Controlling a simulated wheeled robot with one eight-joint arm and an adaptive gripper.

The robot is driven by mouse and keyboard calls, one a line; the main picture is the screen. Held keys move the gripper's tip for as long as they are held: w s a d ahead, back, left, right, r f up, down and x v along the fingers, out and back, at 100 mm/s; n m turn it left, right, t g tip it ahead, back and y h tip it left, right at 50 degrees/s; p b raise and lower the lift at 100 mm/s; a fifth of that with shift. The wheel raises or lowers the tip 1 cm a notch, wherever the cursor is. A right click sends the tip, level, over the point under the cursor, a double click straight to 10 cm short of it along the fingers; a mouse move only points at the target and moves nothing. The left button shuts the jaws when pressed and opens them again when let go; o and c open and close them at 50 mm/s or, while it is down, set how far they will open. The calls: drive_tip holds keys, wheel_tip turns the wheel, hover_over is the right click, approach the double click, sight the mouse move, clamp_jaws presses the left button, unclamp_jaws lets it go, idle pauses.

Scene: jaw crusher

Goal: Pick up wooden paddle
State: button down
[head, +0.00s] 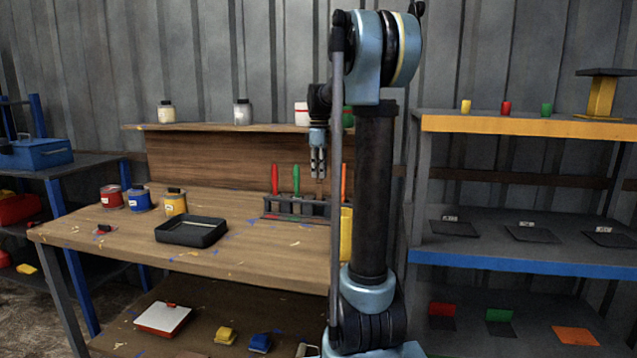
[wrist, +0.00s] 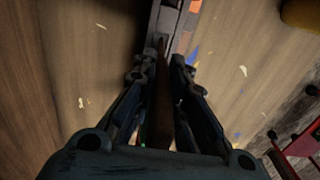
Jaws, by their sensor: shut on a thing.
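The wooden paddle (wrist: 160,110) shows in the wrist view as a narrow brown strip between the fingers of my gripper (wrist: 163,65). My gripper is shut on it. In the head view my gripper (head: 318,172) points down above the dark tool rack (head: 295,208) on the workbench. The rack also shows at the top of the wrist view (wrist: 185,18). Whether the paddle's lower end is still in the rack, I cannot tell.
Red (head: 275,178), green (head: 296,178) and orange (head: 344,182) handles stand in or by the rack. A black tray (head: 191,231) and several paint cans lie left on the workbench (head: 120,240). A shelf (head: 520,124) stands right. My arm hides the bench's right end.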

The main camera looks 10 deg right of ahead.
wheel_tip(320, 180, up, 13)
drive_tip(key=shift+r, duration=0.45)
drive_tip(key=shift+s, duration=0.1)
idle(0.5)
